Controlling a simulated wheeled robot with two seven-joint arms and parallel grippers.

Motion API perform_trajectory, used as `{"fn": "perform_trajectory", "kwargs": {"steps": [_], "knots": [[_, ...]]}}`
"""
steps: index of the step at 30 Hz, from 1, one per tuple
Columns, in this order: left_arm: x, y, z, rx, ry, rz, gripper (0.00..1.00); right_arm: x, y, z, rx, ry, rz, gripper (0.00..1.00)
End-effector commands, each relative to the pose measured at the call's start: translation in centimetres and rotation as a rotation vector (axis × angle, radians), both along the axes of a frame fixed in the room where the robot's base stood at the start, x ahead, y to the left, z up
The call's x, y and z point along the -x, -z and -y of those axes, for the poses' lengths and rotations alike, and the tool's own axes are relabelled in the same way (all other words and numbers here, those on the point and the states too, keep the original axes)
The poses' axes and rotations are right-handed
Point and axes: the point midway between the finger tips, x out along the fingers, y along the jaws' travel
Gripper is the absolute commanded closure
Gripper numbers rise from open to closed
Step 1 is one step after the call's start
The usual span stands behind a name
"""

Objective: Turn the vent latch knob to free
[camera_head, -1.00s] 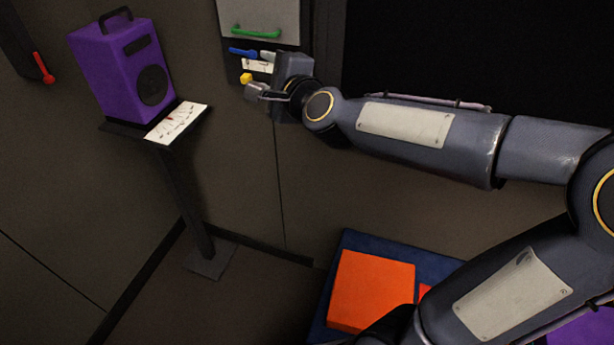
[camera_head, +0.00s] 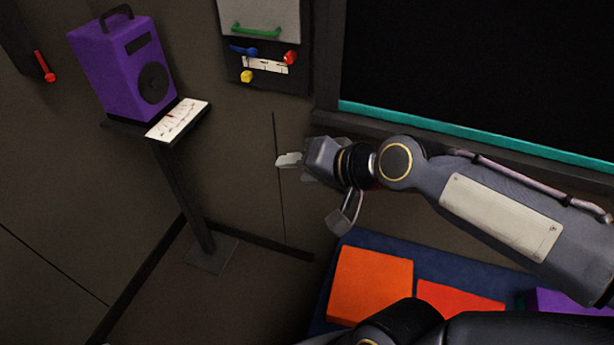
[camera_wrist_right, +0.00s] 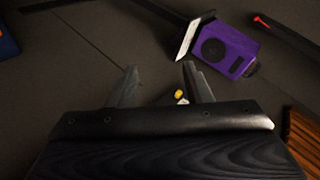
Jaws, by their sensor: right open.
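A dark wall panel (camera_head: 296,70) at the upper middle of the head view carries a blue lever (camera_head: 243,50), a red knob (camera_head: 290,58) and a yellow knob (camera_head: 246,76). I cannot tell which of these is the vent latch knob, nor read its setting. My right gripper (camera_head: 316,188) is open and empty, below and to the right of the panel, clear of all the controls. In the right wrist view its two fingers (camera_wrist_right: 160,72) are spread, with the yellow knob (camera_wrist_right: 179,94) showing small beyond them. My left gripper is not in view.
A green handle (camera_head: 256,32) sits on a pale cover above the controls. A purple box (camera_head: 117,75) stands on a stand at left; a red lever (camera_head: 44,67) is on the left wall. Orange (camera_head: 370,285) and red (camera_head: 460,300) blocks lie below my right arm.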

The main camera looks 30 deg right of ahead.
Motion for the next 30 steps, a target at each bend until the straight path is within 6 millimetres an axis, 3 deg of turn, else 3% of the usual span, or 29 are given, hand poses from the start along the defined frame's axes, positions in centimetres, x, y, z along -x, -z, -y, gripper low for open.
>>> {"fn": "perform_trajectory", "kwargs": {"steps": [7, 23, 26, 30], "knots": [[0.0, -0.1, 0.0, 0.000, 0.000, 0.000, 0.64, 1.6, 1.0, 0.1, 0.063, -0.055, -0.026, 0.55], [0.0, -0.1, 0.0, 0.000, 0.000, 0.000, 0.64, 1.8, 1.1, 0.1, 0.068, -0.060, -0.029, 0.55], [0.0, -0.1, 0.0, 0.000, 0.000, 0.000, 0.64, 3.3, 2.1, 0.2, 0.120, -0.107, -0.051, 0.55], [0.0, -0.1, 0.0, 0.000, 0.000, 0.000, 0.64, 8.1, 5.3, 0.5, 0.277, -0.268, -0.131, 0.55]]}}
